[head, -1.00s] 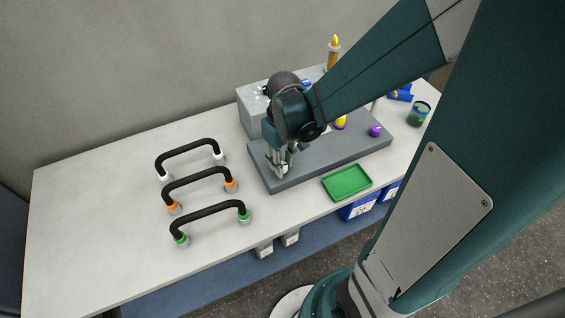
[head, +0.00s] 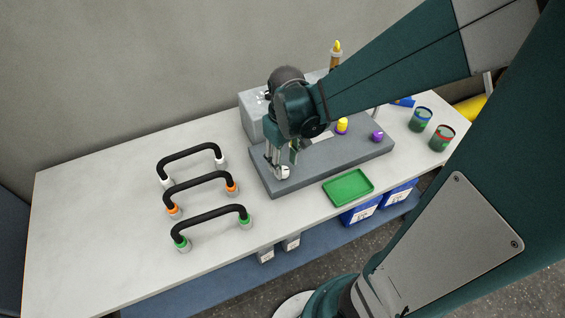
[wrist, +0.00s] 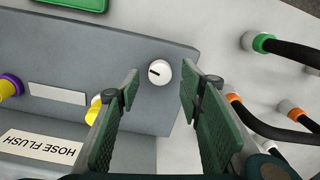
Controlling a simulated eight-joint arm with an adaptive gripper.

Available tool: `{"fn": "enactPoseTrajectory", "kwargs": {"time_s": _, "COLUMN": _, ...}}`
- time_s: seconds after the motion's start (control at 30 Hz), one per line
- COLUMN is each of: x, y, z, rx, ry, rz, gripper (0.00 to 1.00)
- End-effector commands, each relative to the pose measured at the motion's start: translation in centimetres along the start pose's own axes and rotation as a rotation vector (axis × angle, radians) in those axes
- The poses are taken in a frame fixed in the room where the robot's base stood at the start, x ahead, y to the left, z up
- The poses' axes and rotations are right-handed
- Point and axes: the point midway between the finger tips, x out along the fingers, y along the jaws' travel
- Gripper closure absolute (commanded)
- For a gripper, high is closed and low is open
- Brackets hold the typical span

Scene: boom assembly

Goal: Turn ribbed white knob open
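The white knob (wrist: 160,72) with a black pointer line sits on the grey panel (wrist: 175,50). In the wrist view it shows between my gripper's (wrist: 160,80) two green-padded fingertips, with a gap on each side. My gripper is open and empty. Whether the tips are level with the knob or above it, I cannot tell. In the head view the white knob (head: 284,172) shows at the front left corner of the grey board, just below my gripper (head: 282,164). Its ribs are too small to make out.
A yellow knob (head: 342,126) and a purple knob (head: 377,136) stand farther right on the board. A green tray (head: 348,187) lies in front. Black hoses with white, orange (head: 200,182) and green ends lie to the left. Two cups (head: 422,117) stand at the right.

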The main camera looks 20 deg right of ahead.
Motion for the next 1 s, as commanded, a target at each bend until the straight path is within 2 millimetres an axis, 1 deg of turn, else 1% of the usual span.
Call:
{"fn": "enactPoseTrajectory", "kwargs": {"time_s": 0.7, "x": -7.6, "y": 0.0, "z": 0.0, "rx": 0.0, "ry": 0.0, "rz": 0.0, "gripper": 0.63}}
{"fn": "enactPoseTrajectory", "kwargs": {"time_s": 0.8, "x": -8.3, "y": 0.0, "z": 0.0, "rx": 0.0, "ry": 0.0, "rz": 0.0, "gripper": 0.63}}
{"fn": "enactPoseTrajectory", "kwargs": {"time_s": 1.0, "x": -9.1, "y": 0.0, "z": 0.0, "rx": 0.0, "ry": 0.0, "rz": 0.0, "gripper": 0.63}}
